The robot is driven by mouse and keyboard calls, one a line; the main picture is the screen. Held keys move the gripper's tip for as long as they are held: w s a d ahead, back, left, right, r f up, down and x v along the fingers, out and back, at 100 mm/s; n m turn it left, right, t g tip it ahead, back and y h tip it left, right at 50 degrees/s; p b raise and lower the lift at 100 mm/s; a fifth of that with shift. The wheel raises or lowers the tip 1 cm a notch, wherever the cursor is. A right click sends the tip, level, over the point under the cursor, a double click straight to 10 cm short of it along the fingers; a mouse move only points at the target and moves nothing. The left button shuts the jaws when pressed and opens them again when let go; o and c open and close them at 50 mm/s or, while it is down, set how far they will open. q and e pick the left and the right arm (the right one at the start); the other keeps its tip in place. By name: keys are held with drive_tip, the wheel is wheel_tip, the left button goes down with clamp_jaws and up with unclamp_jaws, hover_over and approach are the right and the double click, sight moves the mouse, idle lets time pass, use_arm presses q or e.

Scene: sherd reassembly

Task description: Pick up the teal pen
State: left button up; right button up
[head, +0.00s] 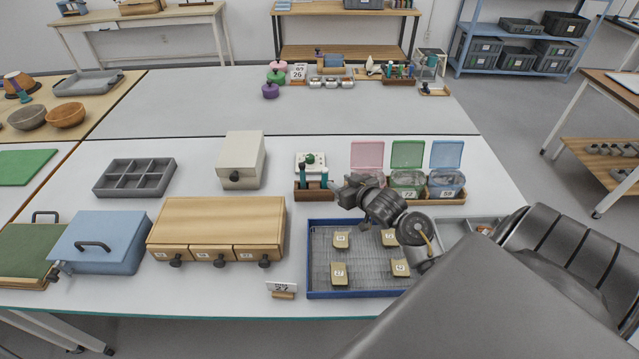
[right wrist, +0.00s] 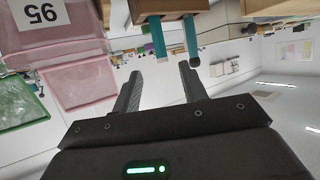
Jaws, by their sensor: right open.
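Two teal pens stand upright in a brown wooden holder (head: 314,195) at the middle of the table. One teal pen (head: 302,174) is at its left end and the other (head: 330,173) at its right end. My right gripper (head: 341,188) is just right of the holder, jaws apart and empty. In the right wrist view, which is upside down, the holder (right wrist: 170,7) is at the top. One teal pen (right wrist: 158,38) shows in line with the gap between the open fingers (right wrist: 158,72); the other teal pen (right wrist: 191,45) lines up with the right finger. My left gripper is out of view.
Pink (head: 367,157), green (head: 408,155) and blue (head: 446,156) lidded boxes stand close right of the holder. A blue-rimmed tray (head: 312,260) with tan sherds lies in front. A wooden drawer box (head: 218,220) and a cream box (head: 243,158) stand left.

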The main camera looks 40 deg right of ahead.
sight(327, 176)
drive_tip(key=x, duration=0.6)
drive_tip(key=shift+d+f, duration=0.1)
drive_tip(key=shift+f, duration=0.1)
drive_tip(key=shift+w+f, duration=0.15)
drive_tip(key=shift+w, duration=0.45)
drive_tip(key=x, duration=0.4)
drive_tip(key=shift+w+f+p, duration=0.1)
drive_tip(key=shift+w+p, duration=0.1)
drive_tip(key=shift+p, duration=0.15)
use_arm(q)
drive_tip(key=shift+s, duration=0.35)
use_arm(e)
clamp_jaws()
